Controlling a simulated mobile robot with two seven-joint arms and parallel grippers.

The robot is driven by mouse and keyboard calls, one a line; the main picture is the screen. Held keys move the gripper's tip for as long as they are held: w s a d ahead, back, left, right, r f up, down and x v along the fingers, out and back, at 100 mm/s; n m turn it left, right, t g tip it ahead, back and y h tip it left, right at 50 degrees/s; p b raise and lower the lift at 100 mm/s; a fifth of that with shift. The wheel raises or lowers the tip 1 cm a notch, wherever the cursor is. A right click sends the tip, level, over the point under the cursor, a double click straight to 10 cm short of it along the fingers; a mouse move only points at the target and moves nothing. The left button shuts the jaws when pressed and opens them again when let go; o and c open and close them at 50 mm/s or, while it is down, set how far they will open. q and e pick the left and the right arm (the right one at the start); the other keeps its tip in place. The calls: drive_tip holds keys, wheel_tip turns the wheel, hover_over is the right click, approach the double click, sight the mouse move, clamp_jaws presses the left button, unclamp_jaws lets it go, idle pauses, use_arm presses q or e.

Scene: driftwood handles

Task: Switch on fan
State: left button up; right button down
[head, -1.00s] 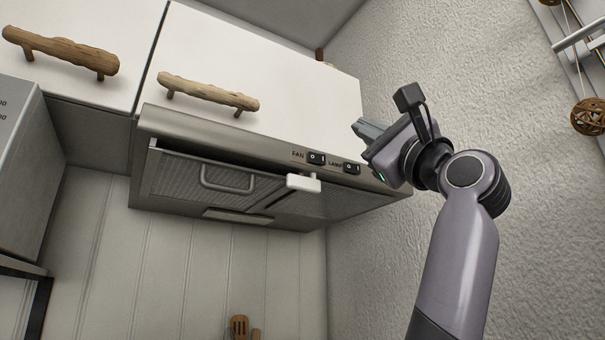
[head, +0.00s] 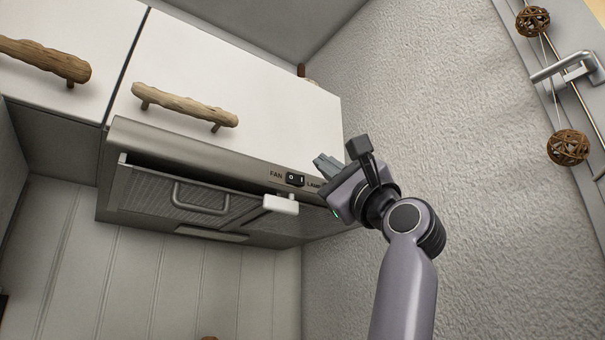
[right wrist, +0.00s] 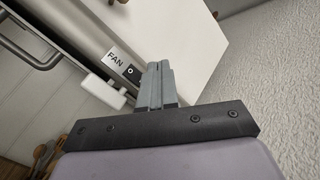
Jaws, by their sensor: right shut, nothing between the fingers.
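The fan switch (head: 295,180) is a black rocker marked 0 and I, just right of the label FAN on the front edge of the metal range hood (head: 165,145). In the right wrist view the switch (right wrist: 131,72) shows beside the fingers, its right part hidden by them. My right gripper (head: 325,163) is shut and empty, a little right of the switch in the head view. It covers the lamp switch beside the label LAMP. In the right wrist view its closed fingers (right wrist: 158,75) point up toward the hood front. My left gripper is not in view.
A white block (head: 281,204) juts out below the switch, near a grey bar handle (head: 200,197). White cabinet doors with driftwood handles (head: 186,105) are above. A rough wall (head: 420,110) stands on the right, with a hanging wicker ball (head: 568,147).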

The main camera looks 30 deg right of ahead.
sight(296, 179)
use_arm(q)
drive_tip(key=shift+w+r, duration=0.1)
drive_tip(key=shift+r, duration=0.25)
use_arm(e)
drive_tip(key=shift+w+d, duration=0.1)
drive_tip(key=shift+w, duration=1.95)
drive_tip(key=shift+w, duration=0.2)
drive_tip(key=shift+w, duration=0.25)
drive_tip(key=shift+w, duration=0.3)
idle(0.6)
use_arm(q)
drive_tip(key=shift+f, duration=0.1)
use_arm(e)
drive_tip(key=shift+s, duration=0.15)
use_arm(q)
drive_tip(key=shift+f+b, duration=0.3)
drive_tip(key=shift+b, duration=0.1)
use_arm(e)
drive_tip(key=shift+s, duration=0.65)
